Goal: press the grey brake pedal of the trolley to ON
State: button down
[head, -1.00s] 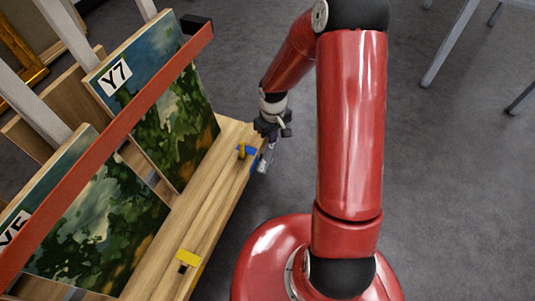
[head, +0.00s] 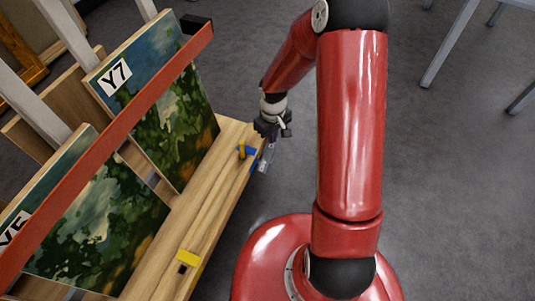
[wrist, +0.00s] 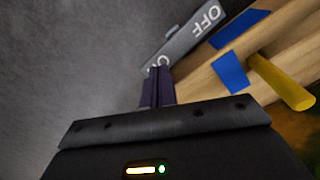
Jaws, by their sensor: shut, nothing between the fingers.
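The grey brake pedal (wrist: 183,44) runs along the edge of the trolley's wooden deck (head: 205,213). In the wrist view, white OFF lettering shows at its far end. At the near end only part of another white label shows, the rest hidden behind my fingers. In the head view the pedal (head: 264,161) is small, just below my gripper (head: 269,140). In the wrist view my gripper (wrist: 156,72) is shut and empty, its dark fingertips over or against the pedal's near end. I cannot tell whether they touch it, nor clearly how the pedal is tilted.
A yellow peg (wrist: 284,82) and blue strips (wrist: 231,69) are on the deck beside the pedal. Paintings, one marked Y7 (head: 155,100), stand on the trolley behind a red bar (head: 110,143). A yellow piece (head: 188,257) is on the near edge. Grey floor (head: 455,190) is open at right.

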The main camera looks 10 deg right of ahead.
jog(key=shift+f, duration=1.25)
dwell(0.6)
jog(key=shift+r+p, duration=2.85)
jog(key=shift+r, duration=0.75)
